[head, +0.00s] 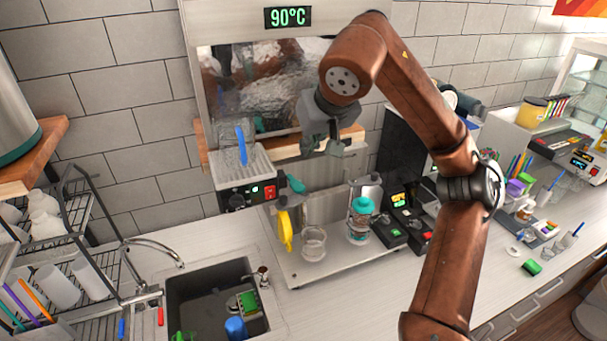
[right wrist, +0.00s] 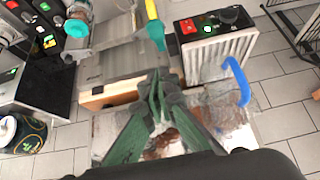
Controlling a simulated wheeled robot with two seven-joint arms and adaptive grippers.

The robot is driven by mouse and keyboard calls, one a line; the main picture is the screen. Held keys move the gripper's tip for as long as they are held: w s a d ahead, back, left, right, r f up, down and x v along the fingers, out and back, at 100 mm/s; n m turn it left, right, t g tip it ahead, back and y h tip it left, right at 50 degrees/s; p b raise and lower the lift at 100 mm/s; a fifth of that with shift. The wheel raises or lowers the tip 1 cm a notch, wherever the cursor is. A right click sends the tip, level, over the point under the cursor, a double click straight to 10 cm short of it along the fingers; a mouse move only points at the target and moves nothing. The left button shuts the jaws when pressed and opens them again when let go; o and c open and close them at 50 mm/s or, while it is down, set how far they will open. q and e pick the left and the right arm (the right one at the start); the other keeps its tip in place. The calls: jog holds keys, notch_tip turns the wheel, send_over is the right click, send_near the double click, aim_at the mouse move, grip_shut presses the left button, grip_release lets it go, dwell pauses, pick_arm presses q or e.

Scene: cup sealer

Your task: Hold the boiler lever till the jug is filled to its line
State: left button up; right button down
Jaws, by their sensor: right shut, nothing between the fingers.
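The boiler (head: 222,70) is a shiny steel-fronted unit on the back wall, its display reading 90°C. A clear jug (head: 231,157) with a blue handle stands on the slatted tray at the boiler's lower left; it also shows in the right wrist view (right wrist: 237,82). Its fill line and water level cannot be made out. My right gripper (head: 324,149) is in front of the boiler's lower right, to the right of the jug. Its fingers (right wrist: 157,82) are together with nothing between them. I cannot pick out the boiler lever. My left gripper is out of view.
A wooden shelf (head: 352,134) runs below the boiler. Below it are a glass cup (head: 313,243), a teal-lidded container (head: 360,220) and a hanging yellow item (head: 286,230). A sink (head: 190,285) and wire rack lie left; small tools crowd the right counter.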

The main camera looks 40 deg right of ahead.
jog(key=shift+w, duration=0.1)
send_over(296, 184)
jog(key=s, duration=0.2)
notch_tip(296, 184, down, 8)
jog(key=shift+a+r+b, duration=0.1)
jog(key=shift+a+b, duration=0.05)
jog(key=shift+b, duration=0.3)
notch_tip(296, 184, down, 3)
jog(key=shift+f, duration=0.2)
jog(key=shift+s+a+f, duration=0.1)
jog(key=shift+s+f, duration=0.1)
jog(key=shift+f, duration=0.3)
jog(key=shift+w, duration=0.1)
jog(key=shift+a, duration=0.15)
